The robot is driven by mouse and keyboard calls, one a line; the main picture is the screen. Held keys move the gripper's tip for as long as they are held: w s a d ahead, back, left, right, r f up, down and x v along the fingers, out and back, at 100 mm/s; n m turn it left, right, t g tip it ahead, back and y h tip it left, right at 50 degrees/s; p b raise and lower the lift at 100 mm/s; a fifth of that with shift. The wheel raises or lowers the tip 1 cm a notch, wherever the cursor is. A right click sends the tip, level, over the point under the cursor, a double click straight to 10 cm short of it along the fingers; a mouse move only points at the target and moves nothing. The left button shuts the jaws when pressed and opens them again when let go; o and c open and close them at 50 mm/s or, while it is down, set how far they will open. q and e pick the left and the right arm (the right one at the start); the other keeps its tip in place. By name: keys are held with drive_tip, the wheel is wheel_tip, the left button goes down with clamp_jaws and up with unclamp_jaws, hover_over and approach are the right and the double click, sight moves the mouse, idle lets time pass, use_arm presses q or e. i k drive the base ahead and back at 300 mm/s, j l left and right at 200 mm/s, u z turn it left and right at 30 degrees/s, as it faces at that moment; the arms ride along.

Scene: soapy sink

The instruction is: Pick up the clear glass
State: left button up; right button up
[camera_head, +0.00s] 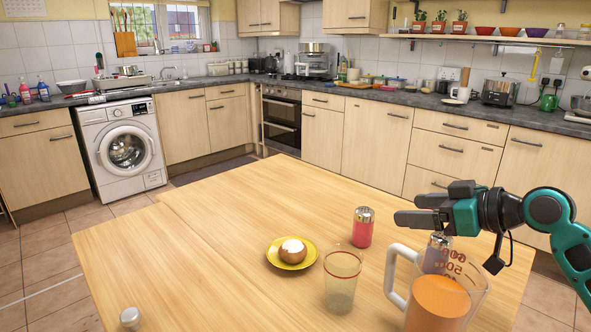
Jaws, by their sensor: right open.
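The clear glass (340,293) stands upright on the wooden table (215,235), near the front edge of the picture. It has a thin reddish rim and looks empty. My right gripper (408,210) comes in from the right and points left. It is open and empty, in the air above and to the right of the glass, apart from it. My left gripper is out of the picture.
A measuring jug (437,303) of orange liquid stands right of the glass. A red shaker (362,229) is behind it; another shaker (437,250) shows behind the jug. A yellow saucer (274,258) with an egg-like item (292,252) sits left. The table's left part is mostly clear.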

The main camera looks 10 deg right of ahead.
sight(341, 281)
drive_tip(key=k+l, duration=0.75)
drive_tip(key=k, duration=0.1)
